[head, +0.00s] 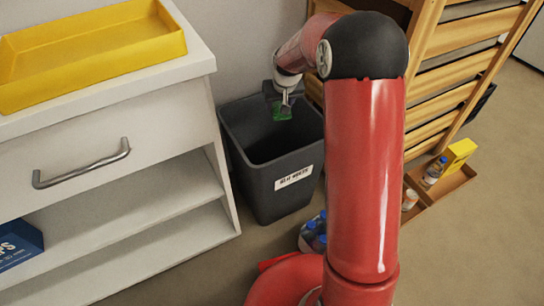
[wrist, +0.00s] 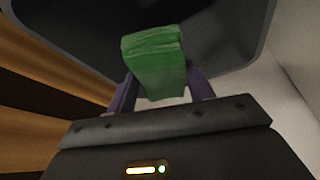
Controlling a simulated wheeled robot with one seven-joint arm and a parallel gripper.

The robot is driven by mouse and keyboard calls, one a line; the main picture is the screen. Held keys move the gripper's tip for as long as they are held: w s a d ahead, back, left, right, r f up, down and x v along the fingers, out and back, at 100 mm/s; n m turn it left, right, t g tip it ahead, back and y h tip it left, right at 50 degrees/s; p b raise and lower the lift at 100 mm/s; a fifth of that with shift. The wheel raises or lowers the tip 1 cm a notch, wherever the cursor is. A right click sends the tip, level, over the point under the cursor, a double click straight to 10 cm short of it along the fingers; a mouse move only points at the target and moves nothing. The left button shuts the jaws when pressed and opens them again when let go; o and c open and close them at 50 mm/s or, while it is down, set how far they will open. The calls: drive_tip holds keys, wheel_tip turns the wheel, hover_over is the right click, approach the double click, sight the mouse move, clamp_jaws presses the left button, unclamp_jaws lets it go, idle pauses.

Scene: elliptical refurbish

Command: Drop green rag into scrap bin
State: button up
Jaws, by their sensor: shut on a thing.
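The green rag (head: 282,112) shows as a small patch at the tip of my gripper (head: 284,100) in the head view. In the wrist view the folded green rag (wrist: 155,62) sits between the two purple fingers of my gripper (wrist: 158,88), which is shut on it. The dark grey scrap bin (head: 262,185) with a white label stands on the floor. My gripper and the rag appear over the bin's opening in the head view. The bin's rim and dark inside (wrist: 262,40) also show behind the rag in the wrist view. The bin's floor is too dark to make out.
A white cabinet (head: 120,125) with a yellow tray (head: 90,50) on top stands left of the bin. A wooden slatted rack (head: 455,75) is at the right. Bottles with blue caps (head: 313,235) are on the floor in front of the bin.

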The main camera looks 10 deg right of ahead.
drive_tip(key=shift+s+f+b, duration=0.1)
drive_tip(key=shift+f+b, duration=1.7)
drive_tip(key=shift+f, duration=1.2)
drive_tip(key=o, duration=1)
drive_tip(key=v, duration=0.6)
drive_tip(key=shift+s+r, duration=0.15)
drive_tip(key=shift+r, duration=0.2)
drive_tip(key=shift+s+r, duration=0.25)
drive_tip(key=shift+r, duration=0.25)
